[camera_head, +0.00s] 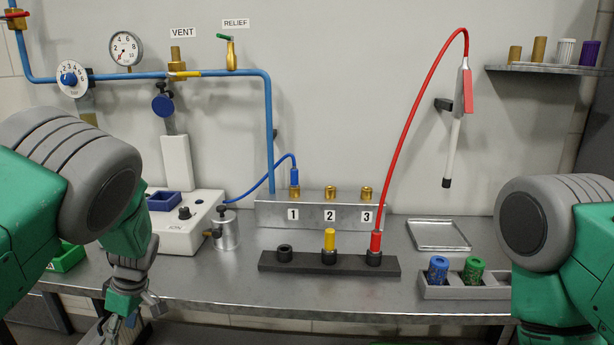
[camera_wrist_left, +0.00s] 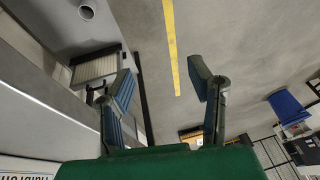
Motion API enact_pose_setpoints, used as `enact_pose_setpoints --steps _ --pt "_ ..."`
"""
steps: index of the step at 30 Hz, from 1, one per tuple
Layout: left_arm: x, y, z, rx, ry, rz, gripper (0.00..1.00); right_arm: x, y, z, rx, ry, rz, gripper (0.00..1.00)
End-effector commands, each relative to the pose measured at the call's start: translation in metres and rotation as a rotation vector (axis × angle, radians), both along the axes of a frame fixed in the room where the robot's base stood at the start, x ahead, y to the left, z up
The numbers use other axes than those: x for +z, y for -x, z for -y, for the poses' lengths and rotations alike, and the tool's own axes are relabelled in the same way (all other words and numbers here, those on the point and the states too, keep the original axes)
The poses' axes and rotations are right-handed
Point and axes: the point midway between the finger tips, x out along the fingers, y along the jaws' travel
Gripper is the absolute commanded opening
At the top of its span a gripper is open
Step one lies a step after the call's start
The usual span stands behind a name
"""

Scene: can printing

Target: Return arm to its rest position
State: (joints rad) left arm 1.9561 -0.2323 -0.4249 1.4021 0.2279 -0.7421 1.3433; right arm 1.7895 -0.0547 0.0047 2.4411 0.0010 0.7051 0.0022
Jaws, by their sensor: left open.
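My left arm comes in from the left in the head view. Its gripper (camera_head: 128,318) hangs low at the bottom left, in front of the bench's front edge. In the left wrist view the two fingers of my left gripper (camera_wrist_left: 162,82) stand wide apart with nothing between them, and the floor with a yellow line shows beyond. Part of my right arm shows at the right edge of the head view; its gripper is out of view.
The metal bench (camera_head: 210,285) carries a black holder (camera_head: 305,264) with red and yellow connectors, a numbered manifold (camera_head: 310,212), a small silver canister (camera_head: 227,232), an empty tray (camera_head: 437,235) and a grey rack (camera_head: 450,291) holding blue and green cylinders. A green bin (camera_head: 68,258) sits behind my left arm.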

Motion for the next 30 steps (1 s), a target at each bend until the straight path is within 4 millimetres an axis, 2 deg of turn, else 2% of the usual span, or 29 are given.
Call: enact_pose_setpoints --steps 1,3,5,6,8,9,12,15,19,23,30 --pt "-0.038 0.027 -0.003 -0.085 0.021 -0.039 0.47 -0.010 0.000 0.000 0.000 0.000 0.000 0.40" --pt "-0.081 0.062 -0.003 -0.244 0.050 -0.076 0.47 -0.017 0.000 0.000 0.000 0.000 0.000 0.40" --pt "-0.113 0.095 0.001 -0.388 0.080 -0.106 0.47 -0.024 0.000 0.000 0.000 0.000 0.000 0.40" --pt "-0.133 0.119 0.005 -0.490 0.101 -0.124 0.47 -0.028 0.000 0.000 0.000 0.000 0.000 0.40" --pt "-0.159 0.156 0.015 -0.646 0.136 -0.149 0.47 -0.035 0.000 0.000 0.000 0.000 0.000 0.40" --pt "-0.173 0.182 0.024 -0.755 0.161 -0.163 0.47 -0.040 0.000 0.000 0.000 0.000 0.000 0.40" --pt "-0.196 0.243 0.050 -1.021 0.222 -0.180 0.47 -0.050 0.000 0.000 0.000 0.000 0.000 0.40" --pt "-0.203 0.291 0.076 -1.246 0.269 -0.171 0.47 -0.058 0.000 0.000 0.000 0.000 0.000 0.40" --pt "-0.198 0.329 0.101 -1.447 0.304 -0.143 0.47 -0.065 0.000 0.000 0.000 0.000 0.000 0.40" --pt "-0.192 0.344 0.113 -1.540 0.314 -0.124 0.47 -0.067 0.000 0.000 0.000 0.000 0.000 0.40" --pt "-0.190 0.345 0.114 -1.555 0.313 -0.120 0.47 -0.066 0.000 0.000 0.000 0.000 0.000 0.40"
